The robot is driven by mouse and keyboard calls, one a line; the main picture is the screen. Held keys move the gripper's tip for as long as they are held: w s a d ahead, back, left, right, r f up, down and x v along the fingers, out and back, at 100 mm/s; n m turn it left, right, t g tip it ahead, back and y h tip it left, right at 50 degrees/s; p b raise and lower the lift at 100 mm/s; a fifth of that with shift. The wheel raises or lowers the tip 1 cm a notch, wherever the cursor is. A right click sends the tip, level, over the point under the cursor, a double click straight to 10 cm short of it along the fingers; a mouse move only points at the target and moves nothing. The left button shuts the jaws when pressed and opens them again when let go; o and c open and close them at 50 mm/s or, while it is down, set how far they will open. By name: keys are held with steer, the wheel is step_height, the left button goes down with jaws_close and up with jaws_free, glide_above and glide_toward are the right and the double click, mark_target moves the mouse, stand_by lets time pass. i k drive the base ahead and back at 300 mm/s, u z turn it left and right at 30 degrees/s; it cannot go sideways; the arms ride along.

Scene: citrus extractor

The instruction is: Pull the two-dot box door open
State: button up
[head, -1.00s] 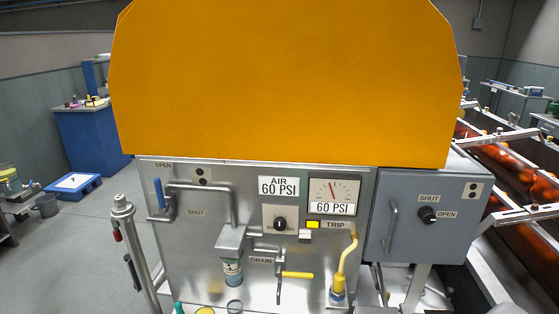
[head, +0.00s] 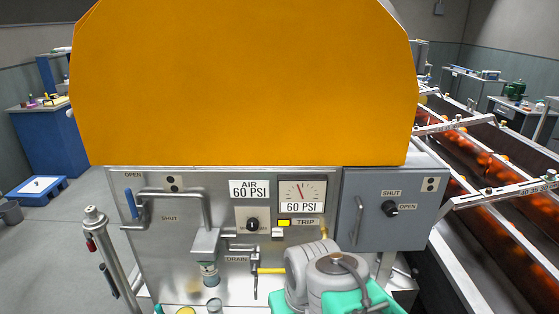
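The two-dot box (head: 420,222) is a grey cabinet at the right of the panel in the head view, with a two-dot label (head: 430,184) at its upper right. Its door looks closed. A vertical bar handle (head: 357,220) is on the door's left side. A black knob (head: 390,208) sits between the SHUT and OPEN labels; I cannot tell its exact setting. My grey and teal arm links rise at the bottom, in front of the panel and below the box. My gripper's fingers do not show.
Left of the box are the gauge (head: 303,195), a pipe with a blue lever (head: 130,203), and a yellow drain handle (head: 271,270). A large orange hood (head: 240,85) stands above. A conveyor with fruit (head: 490,165) runs at the right. A post (head: 103,250) stands front left.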

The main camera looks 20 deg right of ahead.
mark_target(362, 226)
steer(key=z, duration=1)
steer(key=k, duration=0.8)
steer(key=u, duration=1.45)
steer(key=i, duration=0.5)
steer(key=u, duration=0.05)
